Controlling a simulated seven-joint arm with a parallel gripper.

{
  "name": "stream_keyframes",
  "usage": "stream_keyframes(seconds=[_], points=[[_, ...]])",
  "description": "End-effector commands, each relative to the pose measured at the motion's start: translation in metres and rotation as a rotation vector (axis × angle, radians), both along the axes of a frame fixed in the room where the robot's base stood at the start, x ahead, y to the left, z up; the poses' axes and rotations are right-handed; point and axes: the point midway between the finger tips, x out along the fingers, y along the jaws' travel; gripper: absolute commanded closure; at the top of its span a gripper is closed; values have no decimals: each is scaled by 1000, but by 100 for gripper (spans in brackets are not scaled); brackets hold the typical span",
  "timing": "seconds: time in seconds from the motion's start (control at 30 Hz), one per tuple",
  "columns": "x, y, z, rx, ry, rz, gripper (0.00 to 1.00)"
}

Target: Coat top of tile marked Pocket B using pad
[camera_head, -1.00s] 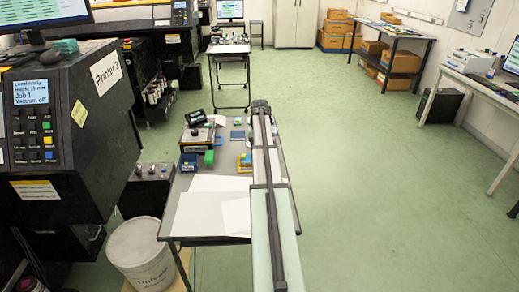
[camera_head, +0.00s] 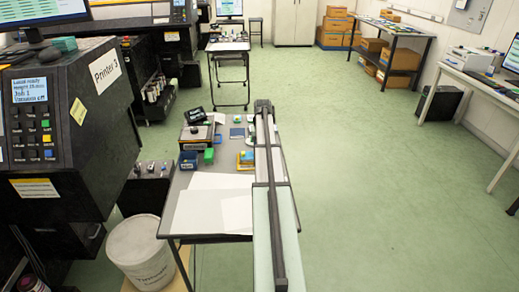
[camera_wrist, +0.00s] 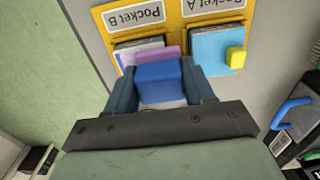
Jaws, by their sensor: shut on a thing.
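In the wrist view my gripper (camera_wrist: 160,88) is shut on a blue block, the handle of the pad (camera_wrist: 158,80). A purple strip (camera_wrist: 143,53) shows at its far edge. The pad is over the near part of the Pocket B recess, below the upside-down "Pocket B" label (camera_wrist: 134,15). The Pocket B tile (camera_wrist: 127,57) shows only in part, pale lavender beside a grey and dark area. The pad hides the rest, and I cannot tell whether they touch. The yellow holder (camera_wrist: 177,27) carries both pockets and also shows small in the head view (camera_head: 245,167).
The Pocket A recess holds a light blue tile (camera_wrist: 211,52) with a yellow block (camera_wrist: 235,57) at its edge. A blue-handled item (camera_wrist: 291,114) lies to the right. In the head view, white sheets (camera_head: 205,208) lie on the table and a green block (camera_head: 209,156) stands left of the holder.

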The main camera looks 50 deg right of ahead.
Motion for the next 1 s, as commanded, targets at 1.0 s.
stream_keyframes(seconds=[1.0], points=[[-37,-37,-2,0,0,1,71]])
